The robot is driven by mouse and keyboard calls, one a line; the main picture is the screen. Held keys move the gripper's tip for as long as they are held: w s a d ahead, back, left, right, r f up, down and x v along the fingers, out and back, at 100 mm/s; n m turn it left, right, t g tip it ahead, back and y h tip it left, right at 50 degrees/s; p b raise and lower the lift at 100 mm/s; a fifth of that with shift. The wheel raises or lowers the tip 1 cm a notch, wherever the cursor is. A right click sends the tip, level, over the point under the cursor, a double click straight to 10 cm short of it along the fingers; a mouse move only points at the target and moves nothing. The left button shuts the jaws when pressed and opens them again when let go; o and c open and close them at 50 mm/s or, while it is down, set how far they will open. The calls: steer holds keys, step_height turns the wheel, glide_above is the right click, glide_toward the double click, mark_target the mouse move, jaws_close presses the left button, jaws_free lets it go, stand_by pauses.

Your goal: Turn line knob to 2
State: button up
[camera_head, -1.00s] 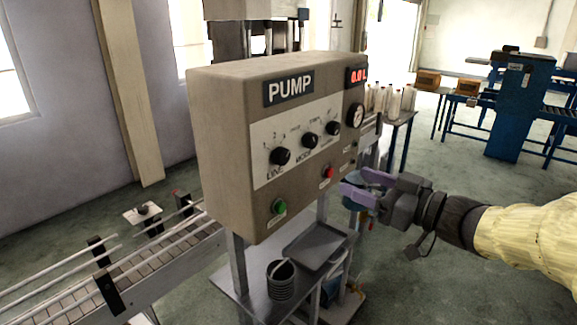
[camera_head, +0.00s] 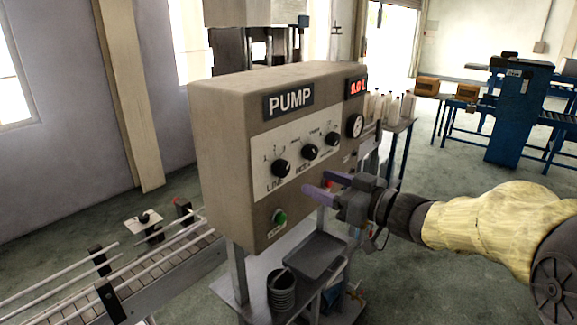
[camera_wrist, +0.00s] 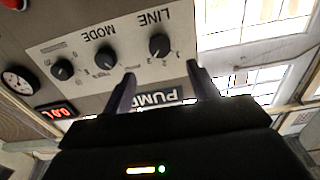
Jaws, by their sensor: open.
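The line knob (camera_head: 281,168) is a black round knob at the left of the pale panel on the pump box (camera_head: 222,150). In the wrist view the line knob (camera_wrist: 159,44) appears upside down near the top, with small numbers beside it. My gripper (camera_head: 312,191) is open and empty, with its purple fingers in front of the box's lower face, below and right of the line knob. In the wrist view my gripper (camera_wrist: 160,76) has its two fingers apart, with the knob beyond and between them. The knob is not touched.
The mode knob (camera_head: 310,152) and a third knob (camera_head: 332,139) are right of the line knob. A green button (camera_head: 280,217) is below; the red button (camera_head: 329,184) is partly hidden by my gripper. A tray (camera_head: 316,256) lies under the box.

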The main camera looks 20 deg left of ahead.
mark_target(286, 169)
steer(key=p+x, duration=0.2)
steer(key=x, duration=0.7)
steer(key=shift+w+a, duration=0.15)
steer(key=shift+a, duration=0.2)
steer(key=c, duration=1)
